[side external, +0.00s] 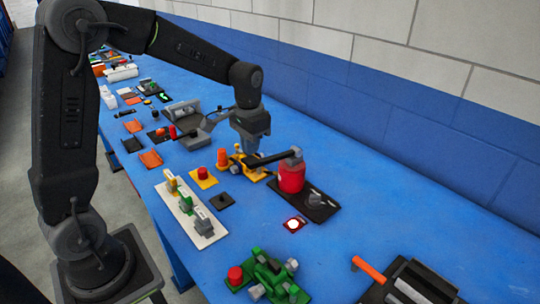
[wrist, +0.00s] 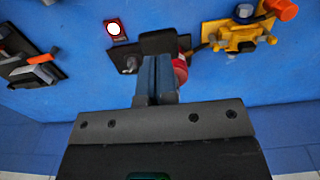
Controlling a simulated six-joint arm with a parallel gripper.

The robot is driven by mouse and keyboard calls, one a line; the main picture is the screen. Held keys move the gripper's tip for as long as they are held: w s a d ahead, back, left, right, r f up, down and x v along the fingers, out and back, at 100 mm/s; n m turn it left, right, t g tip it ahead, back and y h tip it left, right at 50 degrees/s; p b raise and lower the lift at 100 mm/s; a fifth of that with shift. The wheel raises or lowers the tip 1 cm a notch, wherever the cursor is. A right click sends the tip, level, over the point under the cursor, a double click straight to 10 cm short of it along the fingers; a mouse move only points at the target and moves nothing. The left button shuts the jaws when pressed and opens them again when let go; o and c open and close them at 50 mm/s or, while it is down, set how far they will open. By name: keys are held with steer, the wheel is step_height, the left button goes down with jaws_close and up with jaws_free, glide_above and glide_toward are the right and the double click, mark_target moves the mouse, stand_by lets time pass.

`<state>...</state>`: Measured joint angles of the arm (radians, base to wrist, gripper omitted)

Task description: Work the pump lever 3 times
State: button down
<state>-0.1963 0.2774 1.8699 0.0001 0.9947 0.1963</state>
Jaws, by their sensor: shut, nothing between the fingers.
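The pump in the side view is a red cylinder (side external: 291,178) on a black base plate (side external: 322,212). Its dark lever (side external: 272,158) runs left from a grey pivot at the cylinder's top. My gripper (side external: 250,151) is shut and empty, pointing down at the lever's left end. I cannot tell whether it touches the lever. In the wrist view my gripper (wrist: 158,45) covers much of the pump; part of the red cylinder (wrist: 181,70) shows just right of the fingers.
A yellow device (side external: 243,172) with an orange knob (side external: 222,157) stands close left of the pump. A red plate with a lit white button (side external: 293,224) is in front. A green device (side external: 268,275) is nearer. Blue table is clear to the pump's right.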

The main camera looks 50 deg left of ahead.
stand_by(0.5)
steer(key=shift+r, duration=2.55)
steer(key=shift+s+d+r, duration=0.1)
steer(key=shift+s+r, duration=0.05)
steer(key=s+d+r+t, duration=0.2)
steer(key=s+d, duration=0.2)
steer(key=s, duration=0.5)
steer(key=s+d+r+t, duration=0.2)
steer(key=s+d+t, duration=0.1)
steer(key=s, duration=0.7)
steer(key=shift+s+d+t, duration=0.2)
steer(key=shift+d+t, duration=0.1)
steer(key=shift+d, duration=0.05)
steer(key=c, duration=1.9)
jaws_free()
